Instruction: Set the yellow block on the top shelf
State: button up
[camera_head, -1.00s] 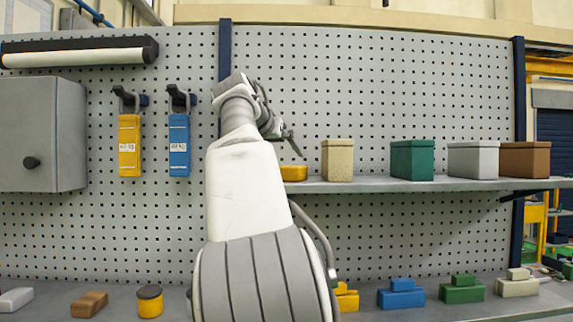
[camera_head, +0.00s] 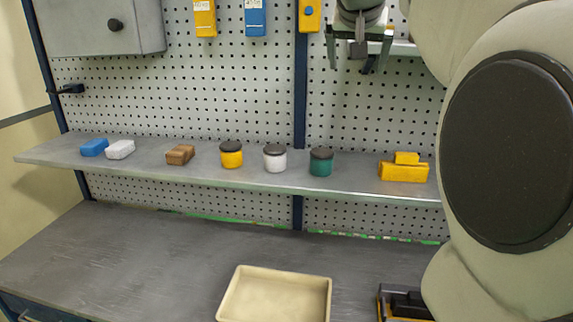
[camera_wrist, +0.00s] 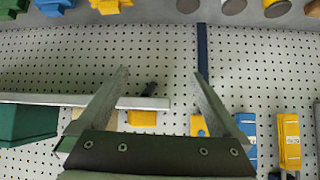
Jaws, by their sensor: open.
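The top shelf (camera_wrist: 60,99) shows upside down in the wrist view, and a short part of it (camera_head: 405,48) shows behind my gripper in the head view. The yellow block (camera_wrist: 142,118) sits on the top shelf near its end. I cannot pick it out in the head view, where my gripper and arm cover that area. My gripper (camera_head: 358,62) is open and empty near the shelf's end. In the wrist view its two fingers (camera_wrist: 160,75) are spread wide, with nothing held between them. The block appears apart from the fingers.
A green container (camera_wrist: 28,122) stands farther along the top shelf. The lower shelf (camera_head: 60,153) holds small blocks, jars and a yellow stepped block (camera_head: 403,170). A beige tray (camera_head: 228,305) lies on the bench. A yellow hanging item (camera_head: 309,15) is on the dark post.

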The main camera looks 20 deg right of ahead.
jog(key=s+a+f+n+g+y, duration=0.1)
jog(key=s+a+f+n+y, duration=0.1)
jog(key=s+a+f, duration=0.8)
jog(key=s+a+f+n+g+y, duration=0.1)
jog(key=s+a+f+n+y, duration=0.2)
jog(key=s+a+f, duration=0.8)
notch_tip(320, 180, down, 6)
jog(key=s+n, duration=0.2)
jog(key=shift+a+n+y, duration=0.15)
jog(key=shift+n+y, duration=0.15)
jog(key=shift+f, duration=0.1)
jog(key=shift+f+b, duration=0.8)
jog(key=shift+b, duration=0.05)
